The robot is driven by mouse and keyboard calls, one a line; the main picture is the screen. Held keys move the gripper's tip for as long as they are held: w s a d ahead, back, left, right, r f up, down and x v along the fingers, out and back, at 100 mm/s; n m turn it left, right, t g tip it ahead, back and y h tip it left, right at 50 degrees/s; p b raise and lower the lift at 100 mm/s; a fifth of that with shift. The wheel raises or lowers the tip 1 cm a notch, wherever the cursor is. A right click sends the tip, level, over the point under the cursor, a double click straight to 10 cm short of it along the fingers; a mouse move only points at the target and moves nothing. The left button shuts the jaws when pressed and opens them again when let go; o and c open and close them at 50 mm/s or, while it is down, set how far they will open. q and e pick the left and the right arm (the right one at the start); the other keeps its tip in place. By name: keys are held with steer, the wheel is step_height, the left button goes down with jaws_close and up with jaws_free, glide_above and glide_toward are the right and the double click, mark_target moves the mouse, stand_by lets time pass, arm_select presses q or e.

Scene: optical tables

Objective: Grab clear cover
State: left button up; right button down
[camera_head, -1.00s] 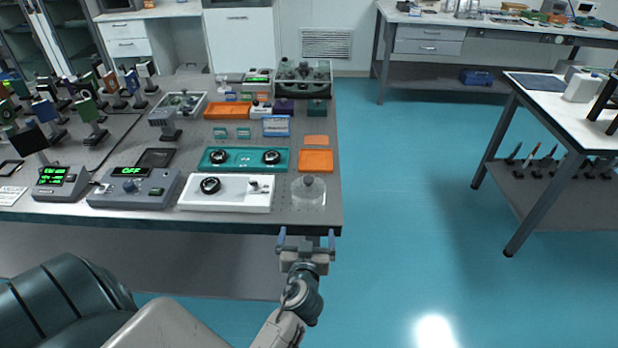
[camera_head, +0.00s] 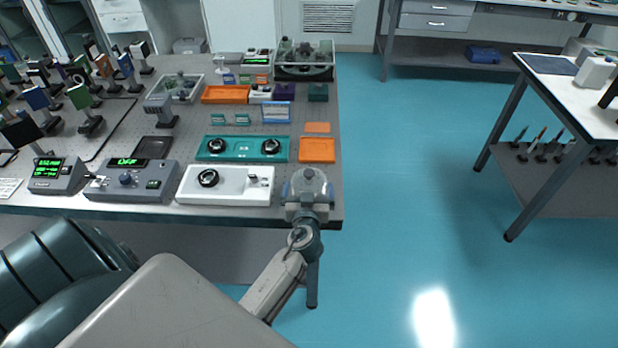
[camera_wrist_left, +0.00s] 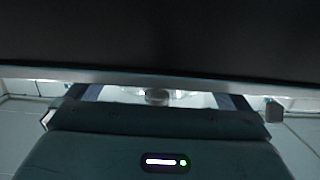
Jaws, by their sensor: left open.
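The clear cover (camera_head: 309,180), a transparent dome with a grey knob on top, stands at the front right corner of the optical table (camera_head: 225,218). My left gripper (camera_head: 308,189) is open at the cover, with one finger to each side of it in the head view. The gripper hides the cover's lower front. In the left wrist view the cover's knob (camera_wrist_left: 157,96) shows between the two spread fingers. I cannot tell whether the fingers touch the cover. My right gripper is not in view.
Left of the cover is a white plate (camera_head: 226,186) with a black ring. Behind it lie an orange tray (camera_head: 317,150) and a teal plate (camera_head: 242,149). A grey controller (camera_head: 130,181) stands further left. The floor right of the table is clear.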

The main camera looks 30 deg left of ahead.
mark_target(309, 179)
arm_select(q)
steer(key=shift+p+x, duration=0.45)
steer(key=shift+x, duration=1.2)
steer(key=c, duration=0.6)
steer(key=shift+r, duration=0.15)
steer(key=shift+c, duration=0.2)
